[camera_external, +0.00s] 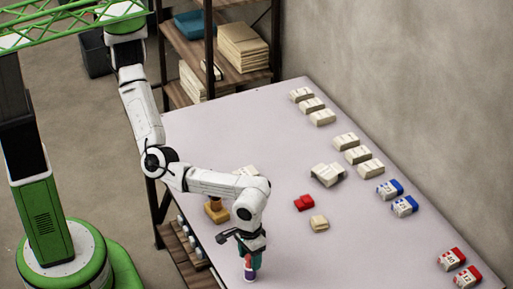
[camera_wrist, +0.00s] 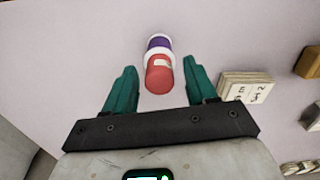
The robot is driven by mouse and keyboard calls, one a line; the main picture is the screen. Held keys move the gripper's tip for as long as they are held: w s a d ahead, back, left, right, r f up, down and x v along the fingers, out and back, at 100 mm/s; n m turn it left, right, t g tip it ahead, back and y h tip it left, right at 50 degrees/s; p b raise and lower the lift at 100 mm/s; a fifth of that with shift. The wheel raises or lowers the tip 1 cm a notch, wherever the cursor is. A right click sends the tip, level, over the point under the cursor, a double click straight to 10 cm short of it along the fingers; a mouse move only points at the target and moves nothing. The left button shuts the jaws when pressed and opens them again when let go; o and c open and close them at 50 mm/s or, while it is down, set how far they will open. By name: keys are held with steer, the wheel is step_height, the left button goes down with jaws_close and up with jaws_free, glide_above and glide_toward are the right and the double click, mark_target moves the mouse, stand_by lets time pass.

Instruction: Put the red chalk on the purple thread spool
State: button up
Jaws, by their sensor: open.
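The red chalk (camera_wrist: 159,75) is a short red cylinder with a pale label, in the wrist view. It is in line with the purple thread spool (camera_wrist: 158,44), which has white rims, and appears to stand on its end; they look touching. In the external view the spool (camera_external: 250,273) stands upright on the table near the front edge, and the chalk is mostly hidden by my gripper. My gripper (camera_wrist: 161,76) is open, its green fingers on either side of the chalk with a gap on both sides. It also shows in the external view (camera_external: 250,261), directly over the spool.
A pale printed block (camera_wrist: 244,87) lies right of my gripper in the wrist view, with an orange-brown block (camera_wrist: 311,62) beyond.

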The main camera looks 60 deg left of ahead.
step_height(320, 180, up, 12)
steer(key=shift+p, duration=0.4)
stand_by(0.5)
